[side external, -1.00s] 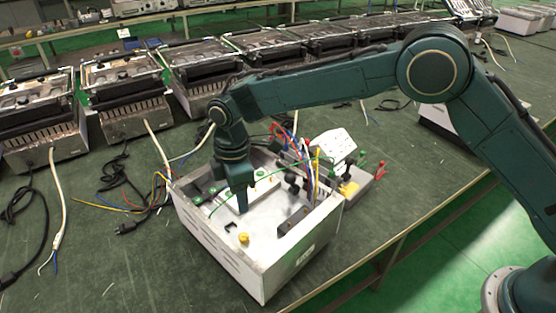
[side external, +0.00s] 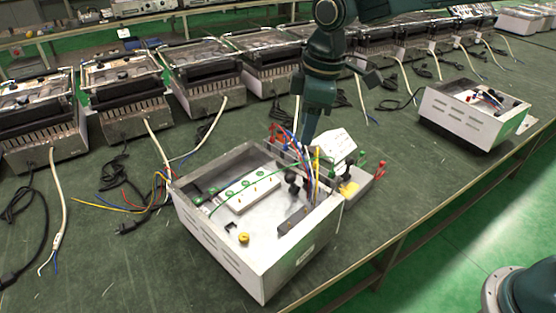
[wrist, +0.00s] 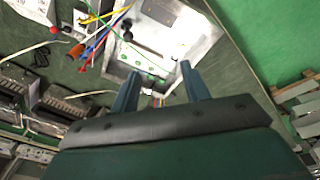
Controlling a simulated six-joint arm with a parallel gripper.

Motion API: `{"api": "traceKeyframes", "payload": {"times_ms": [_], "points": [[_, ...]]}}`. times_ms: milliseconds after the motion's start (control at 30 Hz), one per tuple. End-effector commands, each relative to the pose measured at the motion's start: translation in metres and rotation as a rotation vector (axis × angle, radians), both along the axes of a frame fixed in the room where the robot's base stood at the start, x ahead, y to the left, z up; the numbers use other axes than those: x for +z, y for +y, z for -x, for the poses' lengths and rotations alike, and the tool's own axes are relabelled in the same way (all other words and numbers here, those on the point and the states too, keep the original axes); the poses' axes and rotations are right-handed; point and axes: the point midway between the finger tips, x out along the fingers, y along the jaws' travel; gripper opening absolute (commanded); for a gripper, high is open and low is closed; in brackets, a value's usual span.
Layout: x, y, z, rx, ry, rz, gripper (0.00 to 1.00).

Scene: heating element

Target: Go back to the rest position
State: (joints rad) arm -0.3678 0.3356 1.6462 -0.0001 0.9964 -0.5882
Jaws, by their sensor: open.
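My gripper (side external: 309,128) is above and behind the open white metal box (side external: 250,262), clear of its inside. In the wrist view my gripper (wrist: 157,84) shows two separated fingers with nothing between them. The box also shows in the wrist view (wrist: 203,35), beyond the fingertips. Inside it a white terminal block (side external: 248,193) with green screws lies on the floor of the box. A yellow knob (side external: 243,238) is near the front. Coloured wires (side external: 312,170) rise at the box's right rear side.
A small test unit (side external: 360,185) with red and green clips stands beside the box. Several heating units (side external: 205,75) line the back. Another open white box (side external: 465,120) is at the right. Loose cables (side external: 120,190) lie at left. The table's front edge (side external: 400,240) runs diagonally.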

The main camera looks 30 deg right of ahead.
Motion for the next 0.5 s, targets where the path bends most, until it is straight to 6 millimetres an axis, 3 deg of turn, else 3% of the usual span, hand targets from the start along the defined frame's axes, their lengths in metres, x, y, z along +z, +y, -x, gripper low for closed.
{"api": "traceKeyframes", "payload": {"times_ms": [200,500], "points": [[0.034,-0.04,0.034,-0.141,-0.044,-0.033,0.46],[0.062,-0.086,0.087,-0.334,-0.1,-0.079,0.46]]}}
